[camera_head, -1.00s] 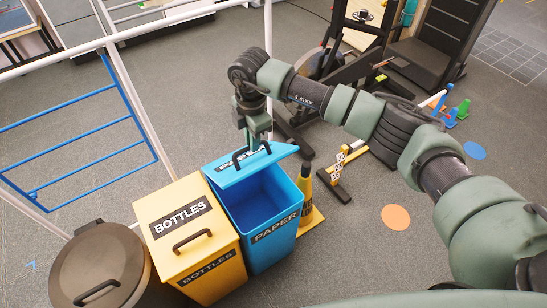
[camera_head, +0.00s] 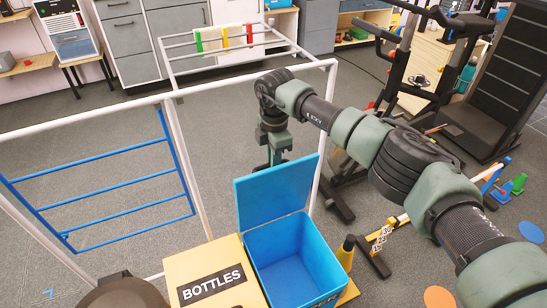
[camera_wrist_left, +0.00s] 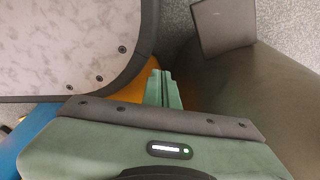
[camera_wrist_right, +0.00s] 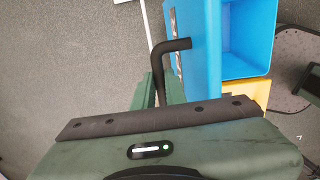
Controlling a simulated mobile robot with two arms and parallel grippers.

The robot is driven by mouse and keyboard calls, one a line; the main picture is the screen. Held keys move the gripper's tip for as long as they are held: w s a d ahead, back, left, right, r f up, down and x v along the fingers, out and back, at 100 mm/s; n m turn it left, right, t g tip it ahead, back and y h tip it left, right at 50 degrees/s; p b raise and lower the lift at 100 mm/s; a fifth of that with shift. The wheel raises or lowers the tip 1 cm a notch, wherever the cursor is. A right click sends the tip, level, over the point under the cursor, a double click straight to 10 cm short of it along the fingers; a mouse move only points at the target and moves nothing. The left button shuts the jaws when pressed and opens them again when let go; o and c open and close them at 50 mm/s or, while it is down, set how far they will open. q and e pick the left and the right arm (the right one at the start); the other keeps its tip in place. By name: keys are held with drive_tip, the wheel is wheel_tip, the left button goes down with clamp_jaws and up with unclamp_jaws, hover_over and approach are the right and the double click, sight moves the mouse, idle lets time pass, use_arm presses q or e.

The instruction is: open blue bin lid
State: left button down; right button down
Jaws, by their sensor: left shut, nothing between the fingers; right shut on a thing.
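The blue bin (camera_head: 293,268) stands open, and its inside is visible. Its blue lid (camera_head: 277,190) is raised, standing roughly upright at the bin's back edge. My right gripper (camera_head: 275,150) is behind the lid, near its upper edge. In the right wrist view, my right gripper (camera_wrist_right: 160,88) is shut on the dark lid handle (camera_wrist_right: 170,46), which joins the outer face of the lid (camera_wrist_right: 203,55). The blue bin (camera_wrist_right: 250,38) opens beyond the lid there. My left gripper (camera_wrist_left: 161,78) shows only in the left wrist view, shut and empty.
A yellow bin (camera_head: 215,275) labelled BOTTLES stands left of the blue bin.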

drive_tip(key=shift+w+a+r, duration=0.1)
drive_tip(key=shift+w, duration=0.5)
drive_tip(key=shift+w+r, duration=0.1)
drive_tip(key=c, duration=1.5)
unclamp_jaws()
drive_tip(key=shift+w+a, duration=0.1)
drive_tip(key=shift+w, duration=0.05)
drive_tip(key=shift+o, duration=0.2)
drive_tip(key=shift+w+a+f, duration=0.1)
drive_tip(key=shift+w+f, duration=0.1)
drive_tip(key=shift+f, duration=0.1)
